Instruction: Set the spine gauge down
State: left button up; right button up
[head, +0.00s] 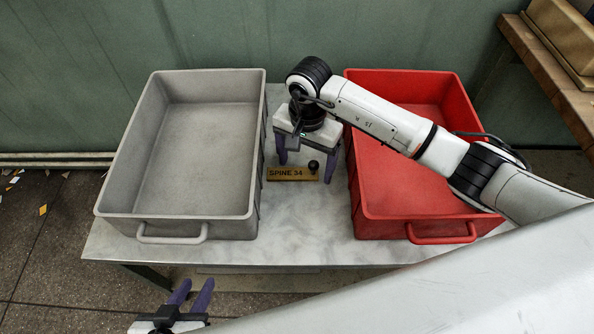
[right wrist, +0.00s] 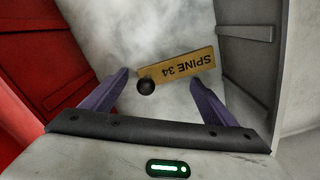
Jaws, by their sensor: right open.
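The spine gauge (head: 292,174) is a flat tan bar marked "SPINE 34" with a dark round knob at one end. It lies on the light table top between the two bins. In the right wrist view the gauge (right wrist: 187,68) shows just beyond my fingertips. My right gripper (head: 305,170) is open, its purple fingers apart and pointing down over the gauge, with nothing held between them. It also shows in the right wrist view (right wrist: 158,80). My left gripper (head: 195,286) is at the bottom of the head view, fingers apart and empty, off the table's front edge.
A grey bin (head: 192,217) stands to the left and a red bin (head: 415,219) to the right; both look empty. The gap between them is narrow. The table front (head: 300,240) is clear. A wooden bench (head: 550,62) stands at the far right.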

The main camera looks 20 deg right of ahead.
grip_shut()
jog(key=shift+r, duration=0.2)
dwell(0.4)
